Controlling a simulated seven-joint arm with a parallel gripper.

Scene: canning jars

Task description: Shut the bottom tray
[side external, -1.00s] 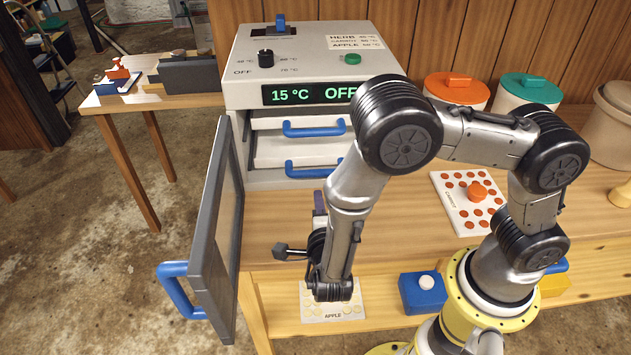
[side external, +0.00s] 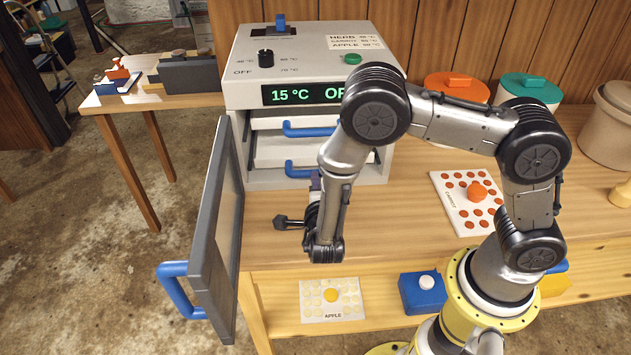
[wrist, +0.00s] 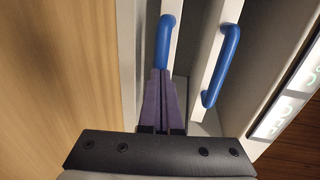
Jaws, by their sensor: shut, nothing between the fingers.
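The bottom tray (side external: 264,158) is the lower white tray in the dehydrator, with a blue handle (side external: 297,170). In the wrist view its blue handle (wrist: 165,42) is on the left, just beyond my fingertips. My gripper (wrist: 160,73) has its purple fingers pressed together with nothing between them. The tips are at the near end of that handle; I cannot tell whether they touch it. In the side view my gripper (side external: 316,182) is partly hidden by my wrist, in front of the lower handle. How far the tray sticks out is unclear.
The upper tray's blue handle (side external: 311,130) is just above, and on the right in the wrist view (wrist: 222,65). The grey dehydrator door (side external: 222,215) stands open at the left. A carrot tray (side external: 450,200) lies on the bench at right; an apple tray (side external: 312,312) is on the lower shelf.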

